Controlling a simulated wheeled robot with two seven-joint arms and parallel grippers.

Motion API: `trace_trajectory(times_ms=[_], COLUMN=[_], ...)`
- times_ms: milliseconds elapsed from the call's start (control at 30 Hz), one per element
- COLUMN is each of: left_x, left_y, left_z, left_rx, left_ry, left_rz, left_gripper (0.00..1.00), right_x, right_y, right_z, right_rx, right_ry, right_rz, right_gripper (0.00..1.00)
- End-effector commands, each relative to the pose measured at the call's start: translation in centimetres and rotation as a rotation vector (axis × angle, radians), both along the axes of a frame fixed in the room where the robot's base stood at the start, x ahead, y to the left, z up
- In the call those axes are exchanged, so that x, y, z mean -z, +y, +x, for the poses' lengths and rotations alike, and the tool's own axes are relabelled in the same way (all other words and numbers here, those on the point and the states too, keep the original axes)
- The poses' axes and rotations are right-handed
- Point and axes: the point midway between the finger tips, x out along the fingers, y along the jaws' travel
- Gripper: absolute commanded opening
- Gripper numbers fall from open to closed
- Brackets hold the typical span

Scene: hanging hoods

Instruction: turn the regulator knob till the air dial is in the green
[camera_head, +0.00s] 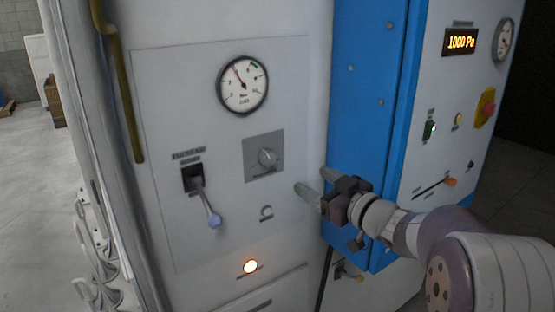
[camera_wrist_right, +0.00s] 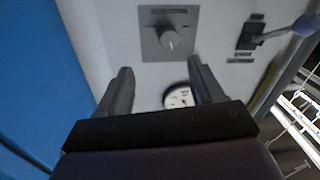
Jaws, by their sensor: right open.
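The air dial (camera_head: 243,86) is a round white gauge with a dark rim, high on the pale panel. Its red needle points up and left, clear of the small green band at its upper right. The regulator knob (camera_head: 267,157) is a small grey round knob on a grey square plate below the dial. In the right wrist view the knob (camera_wrist_right: 170,40) lies beyond the fingertips and the dial (camera_wrist_right: 180,97) shows partly between the fingers. My right gripper (camera_head: 312,180) is open and empty, to the right of and below the knob, apart from it. My left gripper is not in view.
A lever with a blue ball end (camera_head: 213,219) sticks out left of the knob. An orange lamp (camera_head: 250,266) glows below. A blue cabinet side (camera_head: 365,90) stands right, beside another panel with a 1000 Pa display (camera_head: 461,41) and a red-yellow switch (camera_head: 486,107).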

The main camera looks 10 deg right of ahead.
Motion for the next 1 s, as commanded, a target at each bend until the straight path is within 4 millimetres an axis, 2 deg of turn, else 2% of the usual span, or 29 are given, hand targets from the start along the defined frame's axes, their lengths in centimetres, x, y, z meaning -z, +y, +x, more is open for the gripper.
trace_trajectory(times_ms=[67, 167, 400, 600, 767, 1000], left_x=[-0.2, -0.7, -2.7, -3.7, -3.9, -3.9], left_y=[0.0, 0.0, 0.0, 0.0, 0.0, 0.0], left_z=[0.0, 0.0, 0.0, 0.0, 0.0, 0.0], left_rx=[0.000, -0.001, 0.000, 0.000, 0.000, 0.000], left_ry=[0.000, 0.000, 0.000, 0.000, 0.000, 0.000], left_rz=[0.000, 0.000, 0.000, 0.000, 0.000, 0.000], left_gripper=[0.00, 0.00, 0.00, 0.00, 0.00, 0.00], right_x=[-0.4, -0.6, -0.7, -0.5, -0.4, -0.3], right_y=[0.5, 1.1, 3.7, 4.9, 5.3, 5.3], right_z=[0.2, 1.5, 7.3, 10.5, 11.4, 11.5], right_rx=[-0.019, -0.019, -0.017, -0.014, -0.014, -0.013], right_ry=[-0.006, -0.001, 0.000, 0.000, -0.001, -0.002], right_rz=[0.030, 0.038, 0.037, 0.035, 0.035, 0.034], right_gripper=[0.67, 0.67, 0.67, 0.67, 0.67, 0.67])
